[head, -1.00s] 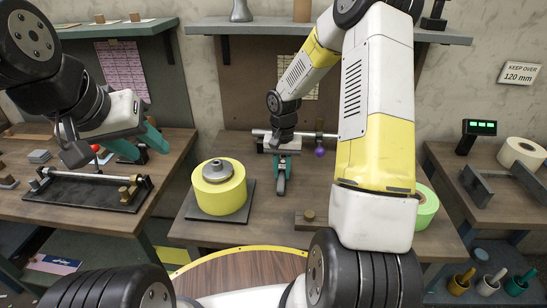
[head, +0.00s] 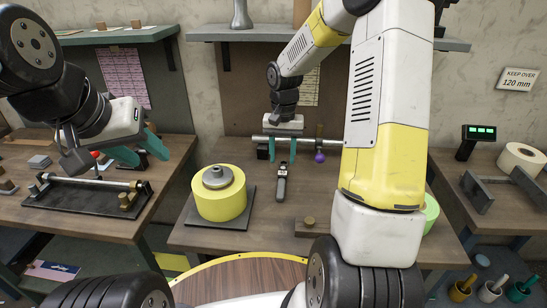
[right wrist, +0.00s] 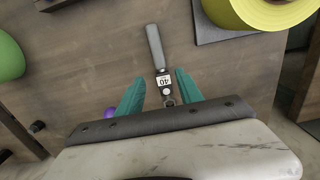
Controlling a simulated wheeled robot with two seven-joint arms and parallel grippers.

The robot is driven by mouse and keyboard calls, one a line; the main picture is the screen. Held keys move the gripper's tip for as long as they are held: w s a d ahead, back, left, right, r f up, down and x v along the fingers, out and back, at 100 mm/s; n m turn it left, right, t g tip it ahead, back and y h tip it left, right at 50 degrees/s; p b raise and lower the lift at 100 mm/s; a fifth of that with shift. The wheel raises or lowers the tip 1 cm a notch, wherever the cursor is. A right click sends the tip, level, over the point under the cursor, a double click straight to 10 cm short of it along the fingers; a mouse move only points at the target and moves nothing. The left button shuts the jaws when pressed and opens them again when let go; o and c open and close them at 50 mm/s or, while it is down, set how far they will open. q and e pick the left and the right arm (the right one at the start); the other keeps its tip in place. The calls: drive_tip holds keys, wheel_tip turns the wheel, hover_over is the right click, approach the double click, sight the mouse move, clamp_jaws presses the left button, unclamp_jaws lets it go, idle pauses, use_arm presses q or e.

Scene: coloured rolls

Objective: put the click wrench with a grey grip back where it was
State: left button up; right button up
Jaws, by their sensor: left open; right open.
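The click wrench with a grey grip (head: 281,184) lies on the middle table, right of the yellow roll. In the right wrist view its grey grip (right wrist: 155,44) points away from my gripper, and its dark head end with a "40" label is nearest. My right gripper (head: 288,150) is open behind the wrench. In the right wrist view its teal fingers (right wrist: 160,75) stand apart on either side of the head end, not visibly touching it. My left gripper (head: 139,153) is open and empty above the left table.
A yellow roll (head: 219,193) with a grey core piece stands on a dark plate left of the wrench. A metal bar (head: 325,140) and a purple ball (head: 320,157) are at the back. A green roll (head: 431,208) stands partly hidden at right. Bare wood surrounds the wrench.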

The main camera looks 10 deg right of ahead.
drive_tip(key=s+r+n+t, duration=0.1)
drive_tip(key=s+r, duration=0.3)
drive_tip(key=r, duration=0.3)
drive_tip(key=s+r+n+t, duration=0.1)
drive_tip(key=s+r+t, duration=0.1)
drive_tip(key=s+r, duration=0.45)
drive_tip(key=s+a+r+n+t+y, duration=0.1)
drive_tip(key=s+r+t+y, duration=0.1)
drive_tip(key=s+r, duration=0.4)
drive_tip(key=s+t, duration=0.1)
drive_tip(key=s, duration=0.4)
drive_tip(key=shift+s+a+r+n+t, duration=0.2)
drive_tip(key=shift+s+a+n+t, duration=0.1)
drive_tip(key=shift+s+n, duration=0.1)
